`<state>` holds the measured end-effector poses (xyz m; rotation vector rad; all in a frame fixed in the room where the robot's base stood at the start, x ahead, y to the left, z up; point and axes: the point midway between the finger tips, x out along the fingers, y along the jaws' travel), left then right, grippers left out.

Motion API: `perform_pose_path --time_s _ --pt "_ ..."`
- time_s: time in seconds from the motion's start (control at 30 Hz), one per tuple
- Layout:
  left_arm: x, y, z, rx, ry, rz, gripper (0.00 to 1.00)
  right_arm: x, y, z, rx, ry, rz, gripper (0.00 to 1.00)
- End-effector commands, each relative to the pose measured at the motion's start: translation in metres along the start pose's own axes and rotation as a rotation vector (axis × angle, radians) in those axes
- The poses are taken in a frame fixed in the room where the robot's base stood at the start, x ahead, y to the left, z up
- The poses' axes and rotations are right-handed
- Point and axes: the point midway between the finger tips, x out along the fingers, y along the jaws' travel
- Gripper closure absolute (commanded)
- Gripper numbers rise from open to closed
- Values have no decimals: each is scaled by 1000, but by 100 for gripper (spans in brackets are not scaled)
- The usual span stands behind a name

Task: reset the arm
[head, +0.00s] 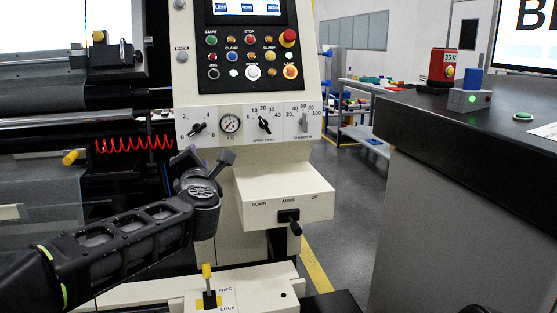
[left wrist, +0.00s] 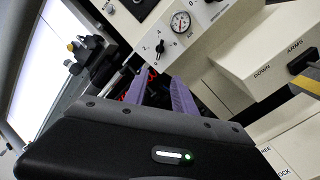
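My left arm comes in from the lower left in the head view, and my left gripper (head: 208,158) is in front of the cream machine's panel, left of the ARMS box. In the left wrist view the gripper's two purple fingers (left wrist: 162,92) stand apart with nothing seen between them. The cream box (head: 285,200) is labelled DOWN, ARMS, UP and carries a black lever (head: 292,222). The lever's handle hangs down and slightly right, and the gripper is apart from it. The box also shows at the right of the left wrist view (left wrist: 262,55). My right gripper is not in view.
A dial panel (head: 250,124) and a button panel (head: 240,62) are above the box. A yellow FREE/LOCK lever (head: 207,272) stands below. A red coiled cable (head: 135,143) hangs behind the arm. A dark counter (head: 470,120) is at right, with open floor between.

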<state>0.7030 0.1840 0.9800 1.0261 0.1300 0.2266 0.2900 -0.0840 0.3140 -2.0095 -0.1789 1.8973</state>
Motion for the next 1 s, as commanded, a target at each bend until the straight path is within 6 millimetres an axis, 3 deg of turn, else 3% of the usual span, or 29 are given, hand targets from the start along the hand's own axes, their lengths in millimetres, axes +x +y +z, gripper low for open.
perform_pose_path --time_s 0.17,0.27,0.47,0.57,0.67,0.77,0.87,1.0 --pt "-1 -6 9 145 -43 -10 68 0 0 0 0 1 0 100" --pt "-5 -25 15 283 -91 -28 68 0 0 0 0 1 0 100" --pt "-10 -78 15 518 -171 -84 68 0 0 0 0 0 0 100" --pt "-12 -115 8 645 -213 -128 68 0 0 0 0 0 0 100" --pt "-18 -158 -5 780 -261 -184 68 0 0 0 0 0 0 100" --pt "-28 -215 -26 937 -327 -264 68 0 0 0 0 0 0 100" --pt "-50 -284 -60 1111 -420 -370 68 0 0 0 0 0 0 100" --pt "-96 -376 -116 1319 -577 -537 68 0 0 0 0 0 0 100"
